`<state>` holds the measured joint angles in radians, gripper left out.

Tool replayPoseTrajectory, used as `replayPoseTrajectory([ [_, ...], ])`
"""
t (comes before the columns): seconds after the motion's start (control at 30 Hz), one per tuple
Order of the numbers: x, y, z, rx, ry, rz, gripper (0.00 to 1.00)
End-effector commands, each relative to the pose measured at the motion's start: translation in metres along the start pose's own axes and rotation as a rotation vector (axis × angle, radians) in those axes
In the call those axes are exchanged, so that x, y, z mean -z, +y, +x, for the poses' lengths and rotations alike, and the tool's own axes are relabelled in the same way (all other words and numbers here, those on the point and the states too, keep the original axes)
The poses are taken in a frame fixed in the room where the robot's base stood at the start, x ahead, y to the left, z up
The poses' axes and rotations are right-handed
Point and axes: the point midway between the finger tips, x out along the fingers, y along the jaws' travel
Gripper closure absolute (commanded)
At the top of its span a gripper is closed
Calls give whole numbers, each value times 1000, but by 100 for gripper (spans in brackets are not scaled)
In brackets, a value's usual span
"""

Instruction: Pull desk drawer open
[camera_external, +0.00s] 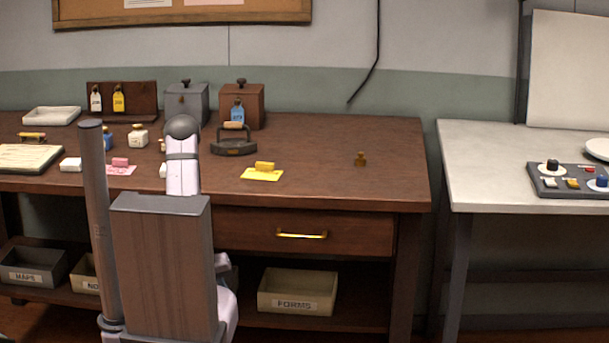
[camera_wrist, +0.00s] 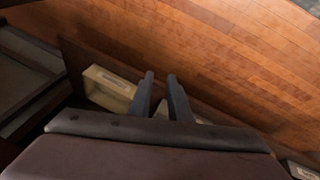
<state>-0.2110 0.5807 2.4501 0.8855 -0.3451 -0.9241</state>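The desk drawer (camera_external: 350,228) sits flush in the front of the dark wooden desk (camera_external: 330,150), so it is closed. Its brass bar handle (camera_external: 302,235) is in plain view in the external view, with nothing touching it. My gripper (camera_wrist: 160,75) shows in the wrist view as two dark fingers with a gap between them, open and empty. In the external view my gripper is hidden behind my arm, left of the drawer handle. I cannot make out the handle in the wrist view.
A FORMS crate (camera_external: 297,291) stands on the shelf below the drawer; a pale crate (camera_wrist: 108,88) shows beyond my fingers. A white table (camera_external: 500,180) stands right.

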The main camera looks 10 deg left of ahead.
Motion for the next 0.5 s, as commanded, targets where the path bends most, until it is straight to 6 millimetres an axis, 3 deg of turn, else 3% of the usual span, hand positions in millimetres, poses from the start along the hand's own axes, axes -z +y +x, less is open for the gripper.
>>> replayPoseTrajectory([
  [0.17, -33, 62, -17, -317, -111, -188, 83],
  [0.3, -42, 123, -62, -548, -191, -306, 83],
  [0.5, -56, 181, -126, -815, -337, -482, 83],
])
